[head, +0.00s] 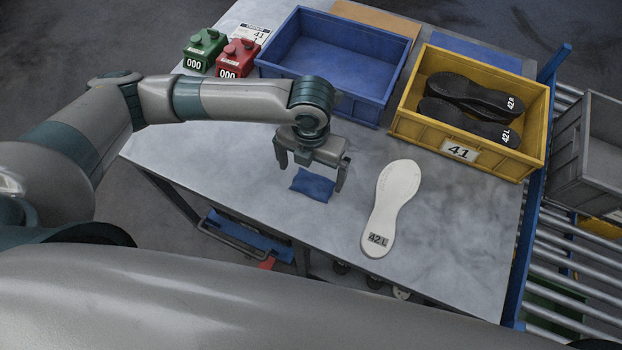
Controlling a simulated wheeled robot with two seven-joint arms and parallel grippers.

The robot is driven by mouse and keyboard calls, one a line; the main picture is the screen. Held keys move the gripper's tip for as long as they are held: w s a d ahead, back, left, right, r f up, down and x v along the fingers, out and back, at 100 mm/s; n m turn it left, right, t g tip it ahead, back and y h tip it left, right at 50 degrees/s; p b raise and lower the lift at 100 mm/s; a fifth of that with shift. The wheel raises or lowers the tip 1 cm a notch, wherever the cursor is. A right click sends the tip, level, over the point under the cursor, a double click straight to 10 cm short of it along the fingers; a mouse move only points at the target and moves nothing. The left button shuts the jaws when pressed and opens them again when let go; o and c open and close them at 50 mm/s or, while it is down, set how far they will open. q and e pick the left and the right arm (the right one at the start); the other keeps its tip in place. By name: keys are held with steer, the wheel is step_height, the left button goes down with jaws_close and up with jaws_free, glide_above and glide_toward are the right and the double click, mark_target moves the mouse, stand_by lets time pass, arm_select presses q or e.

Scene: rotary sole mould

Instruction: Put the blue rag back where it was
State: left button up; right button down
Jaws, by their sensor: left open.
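The blue rag (313,186) lies crumpled on the grey table (230,165), left of the white sole. My left gripper (312,178) is open above the rag, its two fingers pointing down on either side of it. The upper part of the rag is partly hidden by the gripper. I cannot tell whether the fingers touch the rag. My right gripper is not in the head view.
A white sole (393,205) marked 42L lies right of the rag. An empty blue crate (290,85) and a yellow crate (425,128) with black soles stand at the back. Green (205,48) and red (238,58) counters stand back left. A roller conveyor (560,262) runs along the right.

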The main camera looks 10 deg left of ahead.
mark_target(311, 186)
arm_select(q)
step_height(311, 186, up, 6)
steer(key=b, duration=0.1)
